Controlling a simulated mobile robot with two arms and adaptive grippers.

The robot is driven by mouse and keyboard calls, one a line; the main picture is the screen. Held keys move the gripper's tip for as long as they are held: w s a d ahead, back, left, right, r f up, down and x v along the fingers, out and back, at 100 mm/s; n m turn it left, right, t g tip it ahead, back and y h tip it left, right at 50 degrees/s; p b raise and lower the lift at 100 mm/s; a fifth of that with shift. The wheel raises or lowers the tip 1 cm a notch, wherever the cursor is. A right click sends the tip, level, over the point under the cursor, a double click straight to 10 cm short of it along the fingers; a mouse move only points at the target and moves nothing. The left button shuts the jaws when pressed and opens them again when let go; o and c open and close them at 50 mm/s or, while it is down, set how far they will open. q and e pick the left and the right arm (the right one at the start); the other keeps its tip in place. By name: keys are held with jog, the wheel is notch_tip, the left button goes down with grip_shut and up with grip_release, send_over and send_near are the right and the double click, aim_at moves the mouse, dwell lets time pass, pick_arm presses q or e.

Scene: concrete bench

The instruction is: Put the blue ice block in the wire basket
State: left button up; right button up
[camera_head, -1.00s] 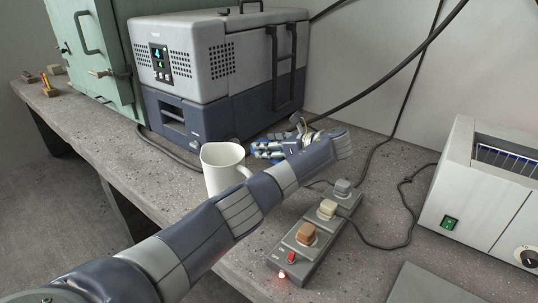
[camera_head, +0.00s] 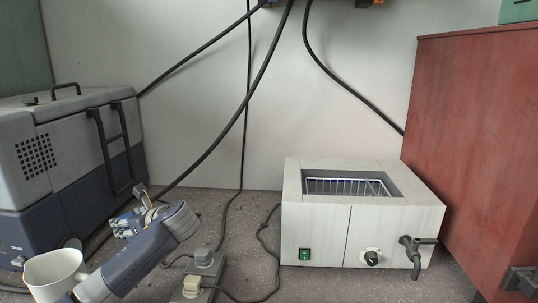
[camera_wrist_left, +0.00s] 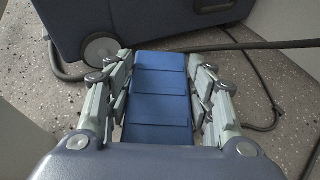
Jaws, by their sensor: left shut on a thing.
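The blue ice block (camera_wrist_left: 161,98) is a flat, ribbed slab between the fingers of my left gripper (camera_wrist_left: 161,75) in the left wrist view. The gripper is shut on it. In the head view my left gripper (camera_head: 130,222) is low in front of the grey and blue cooler (camera_head: 60,165), partly behind my own forearm; the block cannot be made out clearly there. The wire basket (camera_head: 345,187) sits inside the open top of the white bath (camera_head: 320,225), well to the right of the gripper. My right gripper is out of view.
A white mug (camera_head: 55,275) stands left of my forearm. A power strip (camera_head: 205,275) with plugs and cords lies between the arm and bath. A tap (camera_head: 414,252) sticks out of the bath's front. A red cabinet (camera_head: 475,140) stands right. Black cables hang behind.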

pick_arm(q)
jog(key=s+d+r+m+t+h, duration=0.25)
jog(key=s+d+m+h, duration=0.35)
jog(key=s+d, duration=0.3)
jog(key=s+d+r+m+t+h, duration=0.2)
jog(key=s+d+m+t+h, duration=0.25)
jog(key=s+d, duration=0.5)
jog(key=s+a+r+n+g+y+p, duration=0.1)
jog(key=s+r+n+y+p, duration=0.4)
jog(key=p, duration=1.3)
jog(key=s+r+g+y, duration=0.1)
jog(key=s, duration=0.3)
jog(key=shift+s, duration=0.35)
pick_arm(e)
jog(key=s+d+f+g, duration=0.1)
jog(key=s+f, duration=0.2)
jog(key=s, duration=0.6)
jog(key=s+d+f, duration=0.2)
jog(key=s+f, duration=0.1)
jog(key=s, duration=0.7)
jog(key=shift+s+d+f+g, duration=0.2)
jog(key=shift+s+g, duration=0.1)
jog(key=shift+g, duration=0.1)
pick_arm(q)
jog(key=shift+a+r, duration=0.1)
jog(key=shift+r, duration=0.1)
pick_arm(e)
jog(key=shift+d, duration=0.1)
